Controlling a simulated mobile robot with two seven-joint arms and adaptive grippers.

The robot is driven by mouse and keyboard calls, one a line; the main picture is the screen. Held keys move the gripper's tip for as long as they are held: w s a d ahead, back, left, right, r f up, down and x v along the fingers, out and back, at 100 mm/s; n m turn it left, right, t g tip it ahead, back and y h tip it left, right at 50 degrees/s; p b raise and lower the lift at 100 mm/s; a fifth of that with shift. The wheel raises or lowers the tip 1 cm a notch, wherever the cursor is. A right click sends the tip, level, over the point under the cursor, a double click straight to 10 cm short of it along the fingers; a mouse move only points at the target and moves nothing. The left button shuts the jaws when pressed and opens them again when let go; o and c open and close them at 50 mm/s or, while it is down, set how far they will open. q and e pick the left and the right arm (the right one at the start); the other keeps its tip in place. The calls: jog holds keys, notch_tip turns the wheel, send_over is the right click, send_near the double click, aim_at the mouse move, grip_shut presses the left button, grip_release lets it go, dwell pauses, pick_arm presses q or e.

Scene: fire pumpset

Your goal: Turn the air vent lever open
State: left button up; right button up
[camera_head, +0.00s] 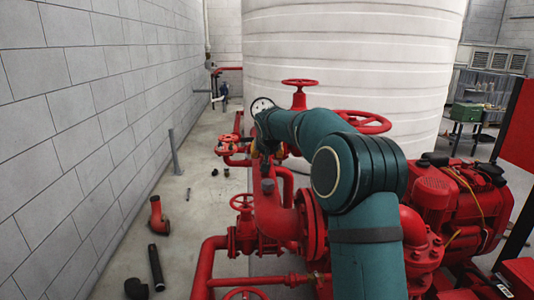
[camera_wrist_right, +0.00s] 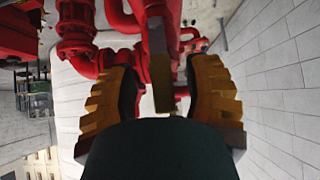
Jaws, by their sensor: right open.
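My right gripper (camera_wrist_right: 161,78) shows in the right wrist view with its two yellow ridged fingers spread apart. A flat brown-grey bar (camera_wrist_right: 159,68), which looks like the air vent lever, hangs in the gap between the fingers. Space shows on both sides of it, and neither finger appears to touch it. Its far end meets red pipework. In the head view my teal right arm reaches forward over the red pipes and hides most of the gripper and the lever. My left gripper is not in view.
Red pipes with a handwheel (camera_head: 300,83) and a larger wheel (camera_head: 362,122) surround the arm. A red pump motor (camera_head: 440,195) stands at right. A white tank (camera_head: 350,50) stands behind. Loose fittings, including a red elbow (camera_head: 158,215), lie on the floor by the left wall.

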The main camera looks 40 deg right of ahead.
jog(key=shift+r, duration=0.1)
jog(key=v, duration=1.2)
jog(key=a+f+n+g+y, duration=0.1)
jog(key=a+f+y, duration=0.1)
jog(key=a+f, duration=0.65)
jog(key=s+a+f+n+g+y, duration=0.15)
jog(key=a+f, duration=0.25)
jog(key=f, duration=0.9)
jog(key=a+f+n+y, duration=0.2)
jog(key=a+f, duration=0.5)
jog(key=f, duration=0.4)
jog(key=s+a+f+g+y, duration=0.1)
jog(key=s+a+f+g, duration=0.1)
jog(key=s+a+f, duration=0.5)
jog(key=s+a+f+g+y, duration=0.1)
jog(key=s+a+f+y, duration=0.1)
jog(key=s+a+f, duration=0.5)
jog(key=s+f, duration=0.5)
jog(key=s, duration=0.6)
jog(key=shift+g, duration=0.35)
